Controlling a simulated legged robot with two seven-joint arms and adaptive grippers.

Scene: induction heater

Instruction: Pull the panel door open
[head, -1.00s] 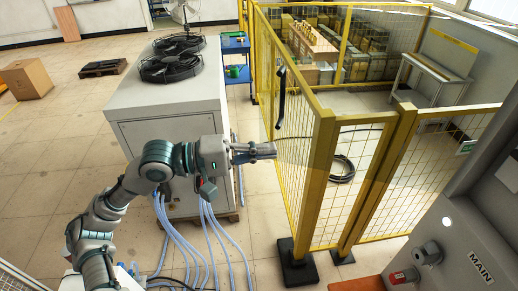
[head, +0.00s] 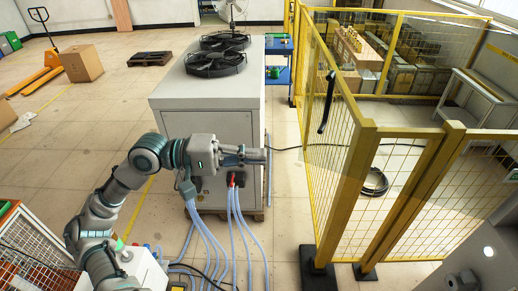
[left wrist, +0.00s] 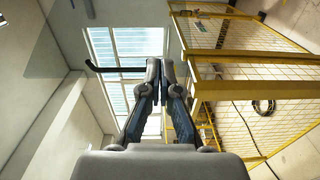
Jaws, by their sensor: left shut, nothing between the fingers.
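The panel door looks to be the yellow-framed mesh panel (head: 340,150) along the left side of the fenced enclosure in the head view. A long black handle (head: 327,102) stands on its face. I cannot tell whether the door is ajar. My left gripper (head: 262,155) is shut and empty, left of the panel and lower in the picture than the handle. In the left wrist view the closed fingers (left wrist: 160,72) point ahead. The black handle (left wrist: 112,69) shows left of the fingertips there, with the yellow mesh fence (left wrist: 250,75) on the right. My right gripper is not in view.
A grey cabinet (head: 205,115) with black fans stands behind my left arm, with hoses at its base. A grey control box (head: 480,260) is at the lower right. A black cable coil (head: 375,183) lies inside the fence. Open floor lies left of the cabinet.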

